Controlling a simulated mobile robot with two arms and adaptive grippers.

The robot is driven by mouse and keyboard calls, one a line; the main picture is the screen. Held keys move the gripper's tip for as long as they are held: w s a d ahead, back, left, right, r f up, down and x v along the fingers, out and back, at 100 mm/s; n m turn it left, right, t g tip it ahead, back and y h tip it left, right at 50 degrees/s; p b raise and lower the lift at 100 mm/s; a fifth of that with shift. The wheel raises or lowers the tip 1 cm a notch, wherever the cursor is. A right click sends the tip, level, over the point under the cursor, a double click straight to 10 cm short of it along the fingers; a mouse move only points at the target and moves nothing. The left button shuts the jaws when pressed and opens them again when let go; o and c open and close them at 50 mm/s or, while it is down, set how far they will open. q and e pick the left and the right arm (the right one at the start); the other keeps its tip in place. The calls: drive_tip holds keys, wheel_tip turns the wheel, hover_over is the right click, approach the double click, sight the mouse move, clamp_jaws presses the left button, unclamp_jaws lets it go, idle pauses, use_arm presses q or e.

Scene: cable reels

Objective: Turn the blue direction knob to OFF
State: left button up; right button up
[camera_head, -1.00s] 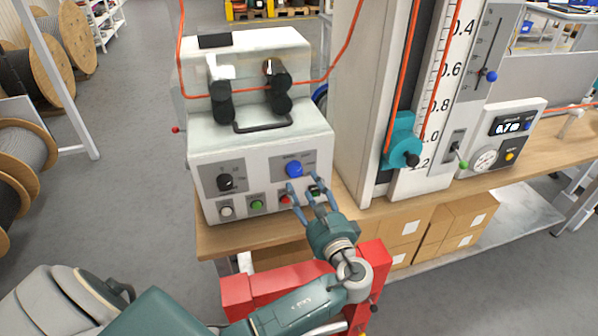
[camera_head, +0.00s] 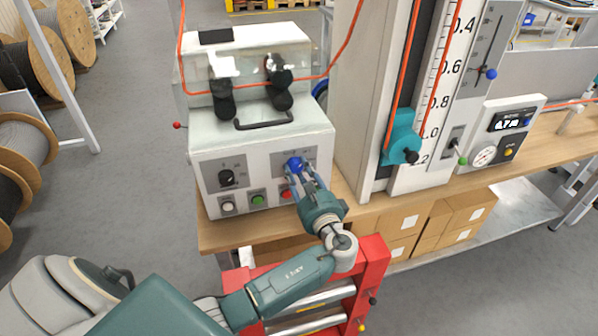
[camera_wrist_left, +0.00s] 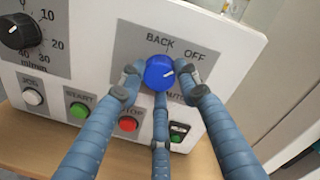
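The blue direction knob (camera_head: 294,164) sits on the front panel of the white control box (camera_head: 262,150). In the left wrist view the knob (camera_wrist_left: 160,73) is in the upper middle, with its white pointer line slanting to the upper right. The labels BACK and OFF show above it; a lower label is partly hidden by a finger. My left gripper (camera_head: 303,180) is at the knob. Its three fingers (camera_wrist_left: 161,88) are spread around the knob, left, right and below, with small gaps visible at the sides. Contact cannot be told. My right gripper is not in view.
A black dial (camera_wrist_left: 20,32) is left of the knob. White (camera_wrist_left: 33,97), green (camera_wrist_left: 79,110) and red (camera_wrist_left: 128,124) buttons lie below, close to the fingers. A tall scale unit (camera_head: 362,100) stands right of the box. A red frame (camera_head: 375,262) is below the bench.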

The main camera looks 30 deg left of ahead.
use_arm(q)
drive_tip(key=shift+m+p, duration=0.3)
drive_tip(key=o, duration=1.1)
drive_tip(key=shift+d, duration=0.1)
drive_tip(key=v, duration=1.2)
drive_tip(key=shift+f, duration=0.1)
